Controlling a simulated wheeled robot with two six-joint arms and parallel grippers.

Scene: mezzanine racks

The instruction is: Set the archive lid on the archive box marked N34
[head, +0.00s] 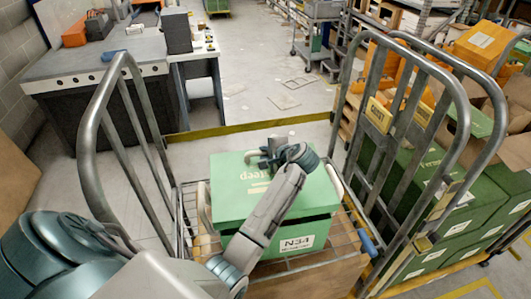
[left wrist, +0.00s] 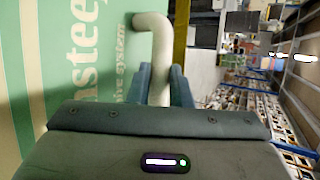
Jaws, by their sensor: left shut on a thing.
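The green archive lid (head: 232,197), with pale lettering, lies roughly level over the archive box marked N34 (head: 318,238). A dark band shows between the lid's front edge and the box's labelled face; I cannot tell whether they touch. My left gripper (head: 277,152) is at the lid's far side. In the left wrist view its fingers (left wrist: 160,85) are shut around a cream bent handle (left wrist: 153,22) beside the lettered green lid face (left wrist: 75,60). My left forearm hides part of the lid and box. My right gripper is out of view.
The box stands in a wire-based trolley with a tall tubular rail at left (head: 92,130) and another at right (head: 455,100). Green boxes (head: 470,215) are stacked beyond the right rail. A workbench (head: 100,75) stands back left; the floor behind is mostly open.

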